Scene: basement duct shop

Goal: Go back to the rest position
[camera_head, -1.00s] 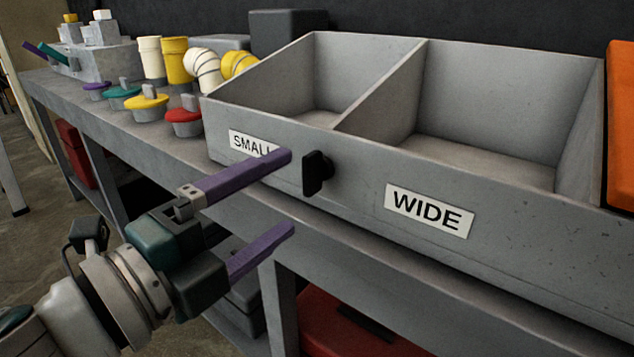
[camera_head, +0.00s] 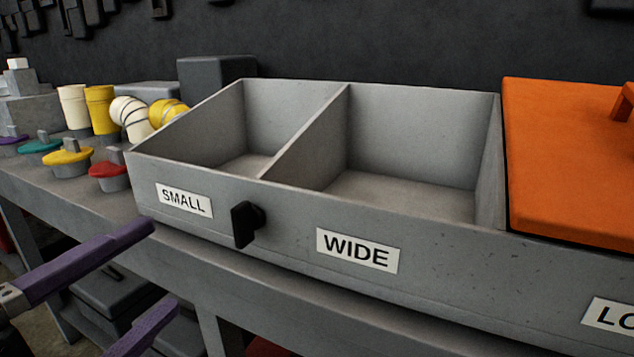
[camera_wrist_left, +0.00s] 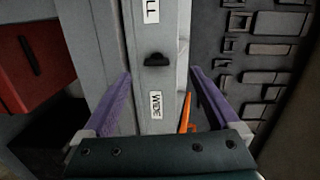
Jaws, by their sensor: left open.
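My left gripper (camera_head: 152,268) is at the lower left of the head view, with its two purple fingers spread apart and nothing between them. It is in front of the grey bin (camera_head: 290,215) and apart from it. In the left wrist view both purple fingers of the left gripper (camera_wrist_left: 160,85) show open, with the bin front (camera_wrist_left: 155,105) and its black knob (camera_wrist_left: 157,59) seen beyond them. My right gripper is in neither view.
The bin has empty SMALL and WIDE compartments, a black knob (camera_head: 245,224) and an orange lid (camera_head: 560,165) at right. Several lidded pots, including a red one (camera_head: 110,170), and pipe pieces (camera_head: 100,108) stand on the bench at left. A red box (camera_wrist_left: 35,55) shows below.

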